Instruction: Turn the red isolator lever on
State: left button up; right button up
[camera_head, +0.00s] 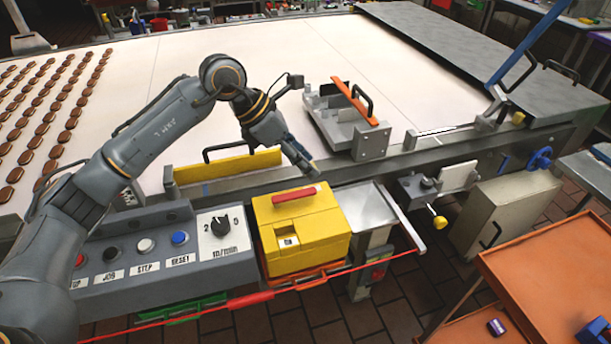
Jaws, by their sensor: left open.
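The red lever (297,193) lies roughly level across the upper front of the yellow isolator box (285,252). The box stands at the right end of the grey control panel, and a small dark window with a light label shows on its front. My left gripper (308,168) is open and empty, reaching in from the left. Its fingers point down and to the right, just above and behind the lever, with a small gap showing in the picture. The finger opening is seen side-on. My right gripper is out of view.
The grey control panel (115,283) carries several buttons and a black dial (220,226). A yellow guard (227,167) with a handle stands behind. A red pull cord (250,299) runs in front. Cookies lie on the pale belt (145,80). An orange cart (560,270) stands at right.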

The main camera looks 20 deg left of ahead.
pick_arm(q)
jog(key=w+a+y, duration=0.2)
jog(key=a+y, duration=0.1)
jog(key=a, duration=0.3)
jog(key=p, duration=0.3)
send_near(305, 192)
jog(key=x, duration=0.6)
jog(key=shift+f, duration=0.15)
jog(key=shift+w+d+f, duration=0.15)
jog(key=shift+f, duration=0.4)
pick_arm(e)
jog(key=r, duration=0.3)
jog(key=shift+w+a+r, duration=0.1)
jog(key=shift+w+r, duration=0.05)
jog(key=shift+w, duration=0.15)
pick_arm(q)
grip_shut()
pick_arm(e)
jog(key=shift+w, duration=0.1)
